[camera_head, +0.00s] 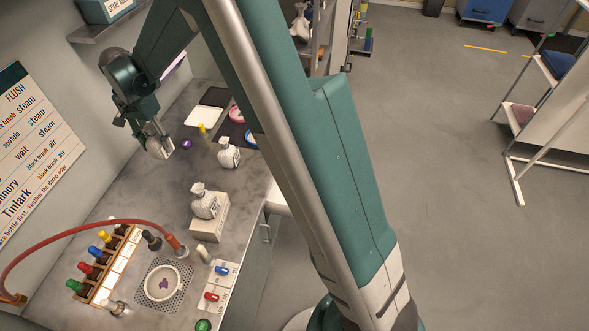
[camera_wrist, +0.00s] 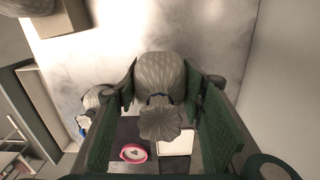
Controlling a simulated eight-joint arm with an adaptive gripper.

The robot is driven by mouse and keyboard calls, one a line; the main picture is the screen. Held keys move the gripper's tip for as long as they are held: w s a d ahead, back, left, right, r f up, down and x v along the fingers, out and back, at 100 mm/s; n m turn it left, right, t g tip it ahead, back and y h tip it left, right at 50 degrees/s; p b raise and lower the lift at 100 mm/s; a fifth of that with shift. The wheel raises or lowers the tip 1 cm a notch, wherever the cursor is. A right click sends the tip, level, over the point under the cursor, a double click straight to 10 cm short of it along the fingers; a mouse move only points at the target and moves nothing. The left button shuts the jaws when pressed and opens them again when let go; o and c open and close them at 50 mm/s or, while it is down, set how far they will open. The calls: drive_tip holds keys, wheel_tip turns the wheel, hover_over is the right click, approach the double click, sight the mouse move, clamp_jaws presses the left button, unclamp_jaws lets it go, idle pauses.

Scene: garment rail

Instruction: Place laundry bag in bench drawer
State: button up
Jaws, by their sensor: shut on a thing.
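My gripper (camera_head: 157,143) is above the bench at its wall side, fingers pointing down. In the wrist view my gripper (camera_wrist: 161,90) is shut on a pale grey patterned laundry bag (camera_wrist: 160,68) with a blue tie and a ruffled neck. A similar white bag (camera_head: 228,153) stands on the bench to the right. Another bag (camera_head: 205,201) sits on a pale box (camera_head: 208,222) nearer the camera.
A white tray (camera_head: 203,116), a pink-rimmed dish (camera_head: 237,114) and a small yellow-topped item (camera_head: 202,129) are at the bench's far end. A wall shelf (camera_head: 100,30) is above.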

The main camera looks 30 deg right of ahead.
drive_tip(key=w+d+m+b, duration=0.3)
drive_tip(key=d+m+b, duration=0.15)
drive_tip(key=d, duration=1.35)
drive_tip(key=s+d+m+b, duration=0.3)
drive_tip(key=d+m, duration=0.1)
drive_tip(key=d, duration=1)
drive_tip(key=s+d+m+b, duration=0.3)
drive_tip(key=s+d+m, duration=0.1)
drive_tip(key=d, duration=1.1)
drive_tip(key=s+d+m+b, duration=0.3)
drive_tip(key=d+m+b, duration=0.15)
drive_tip(key=d, duration=0.95)
wheel_tip(320, 180, down, 26)
drive_tip(key=shift+s+f+p, duration=0.15)
drive_tip(key=shift+s+p, duration=0.1)
drive_tip(key=shift+p, duration=0.2)
drive_tip(key=shift+d, duration=0.1)
drive_tip(key=shift+f+b, duration=0.75)
drive_tip(key=shift+f, duration=2.35)
drive_tip(key=shift+f+b, duration=0.45)
drive_tip(key=shift+f, duration=1.4)
